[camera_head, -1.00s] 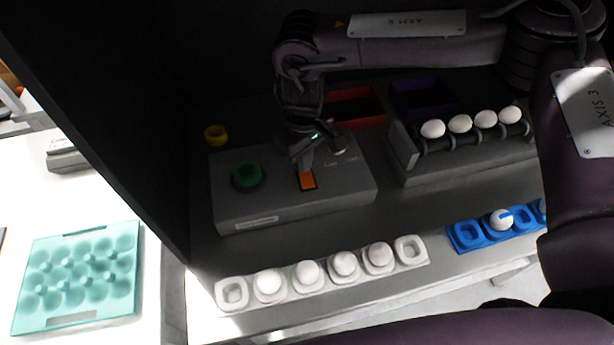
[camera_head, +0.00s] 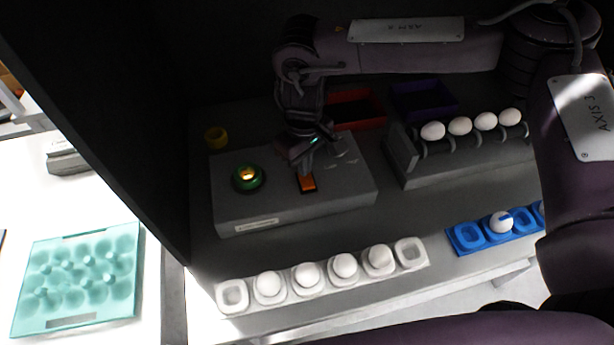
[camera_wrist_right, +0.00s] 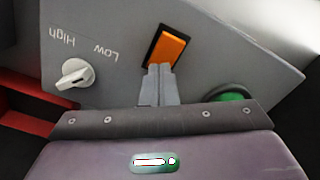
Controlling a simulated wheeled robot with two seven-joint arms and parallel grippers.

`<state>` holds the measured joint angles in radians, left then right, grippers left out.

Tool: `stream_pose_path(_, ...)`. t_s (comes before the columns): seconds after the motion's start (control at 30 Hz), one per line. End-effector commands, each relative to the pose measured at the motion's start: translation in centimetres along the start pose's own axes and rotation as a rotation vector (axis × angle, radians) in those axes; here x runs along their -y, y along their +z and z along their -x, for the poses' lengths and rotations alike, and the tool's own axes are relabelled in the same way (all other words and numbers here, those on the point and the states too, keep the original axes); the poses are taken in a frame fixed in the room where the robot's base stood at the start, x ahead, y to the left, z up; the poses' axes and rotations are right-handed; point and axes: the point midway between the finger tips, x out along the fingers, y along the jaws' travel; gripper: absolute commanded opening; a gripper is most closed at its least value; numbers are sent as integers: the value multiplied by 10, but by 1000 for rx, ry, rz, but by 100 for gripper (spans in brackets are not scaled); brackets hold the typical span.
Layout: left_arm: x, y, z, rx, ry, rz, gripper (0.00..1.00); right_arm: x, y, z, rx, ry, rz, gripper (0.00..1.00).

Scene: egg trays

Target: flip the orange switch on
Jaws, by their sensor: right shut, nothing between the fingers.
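The orange switch (camera_head: 307,183) sits in a dark frame on the top of the grey control box (camera_head: 290,208). The orange switch also shows in the right wrist view (camera_wrist_right: 167,48), tilted in its frame. My right gripper (camera_head: 305,173) is shut and empty, its fingertips at the edge of the switch. In the right wrist view the closed fingers (camera_wrist_right: 159,70) reach the switch's near end; whether they touch it I cannot tell. A green round part (camera_head: 248,178) left of the switch has a glowing yellow-orange centre. My left gripper is not in view.
A Low/High knob (camera_wrist_right: 75,74) is on the box. A white egg tray (camera_head: 330,283) and a blue tray (camera_head: 467,237) lie in front. An egg roller stand (camera_head: 450,172), red bin (camera_head: 355,122) and purple bin (camera_head: 425,99) stand behind and right. A teal tray (camera_head: 75,232) lies left.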

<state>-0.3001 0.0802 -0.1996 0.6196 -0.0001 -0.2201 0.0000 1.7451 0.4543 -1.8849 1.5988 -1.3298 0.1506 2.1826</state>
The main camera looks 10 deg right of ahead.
Motion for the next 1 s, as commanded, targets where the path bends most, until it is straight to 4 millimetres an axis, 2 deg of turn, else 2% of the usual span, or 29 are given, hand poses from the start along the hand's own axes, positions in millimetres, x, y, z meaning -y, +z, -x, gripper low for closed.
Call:
stream_pose_path(0.03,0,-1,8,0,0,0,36,0,0,9,0,-1,-1,0)
stream_pose_path(0.63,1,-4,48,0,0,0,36,0,0,56,0,0,-1,0)
stream_pose_path(1.0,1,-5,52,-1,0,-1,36,0,0,62,0,1,-1,0)
